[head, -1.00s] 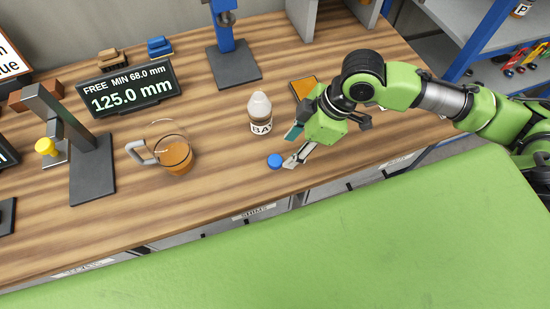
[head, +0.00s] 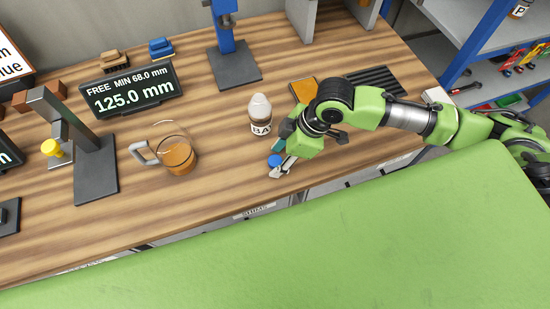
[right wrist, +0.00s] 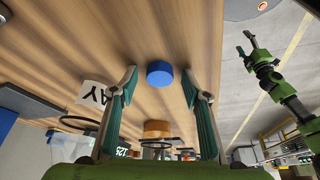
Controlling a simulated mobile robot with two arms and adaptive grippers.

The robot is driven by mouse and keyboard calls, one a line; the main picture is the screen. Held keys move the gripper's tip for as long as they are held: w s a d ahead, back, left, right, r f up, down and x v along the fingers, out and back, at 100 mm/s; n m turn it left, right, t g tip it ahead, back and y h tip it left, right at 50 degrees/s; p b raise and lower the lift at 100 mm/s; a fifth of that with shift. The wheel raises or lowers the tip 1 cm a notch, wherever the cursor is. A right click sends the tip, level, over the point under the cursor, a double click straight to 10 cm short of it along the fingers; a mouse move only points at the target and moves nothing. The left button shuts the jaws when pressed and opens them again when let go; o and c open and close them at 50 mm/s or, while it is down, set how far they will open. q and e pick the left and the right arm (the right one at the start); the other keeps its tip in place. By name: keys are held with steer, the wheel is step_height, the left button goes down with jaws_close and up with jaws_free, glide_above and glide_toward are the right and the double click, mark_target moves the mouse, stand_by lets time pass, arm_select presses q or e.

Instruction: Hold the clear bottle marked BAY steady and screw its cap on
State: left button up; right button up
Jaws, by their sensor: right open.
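The clear bottle marked BAY (head: 260,112) stands upright on the wooden bench, with a white label and a pale, narrowing top. In the right wrist view its label (right wrist: 96,95) shows beside one finger. The blue cap (head: 275,160) lies on the bench in front of the bottle, apart from it. My right gripper (head: 280,159) is open and low over the bench at the cap. In the right wrist view the cap (right wrist: 159,73) sits between the spread fingertips, with gaps on both sides. My left gripper (right wrist: 246,43) is off to the right there, fingers apart and empty.
A glass jug (head: 177,157) with amber liquid stands left of the bottle. An orange-topped tray (head: 303,90) lies behind my right gripper. Bench is clear around the cap.

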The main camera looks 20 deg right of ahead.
steer(key=c, duration=0.8)
steer(key=shift+c, duration=0.2)
steer(key=shift+r, duration=0.15)
steer(key=shift+w+r, duration=0.1)
steer(key=shift+r, duration=0.45)
steer(key=s+a+r+p, duration=0.5)
steer(key=s+a+r, duration=0.3)
steer(key=s+r, duration=0.3)
steer(key=shift+a+r, duration=0.35)
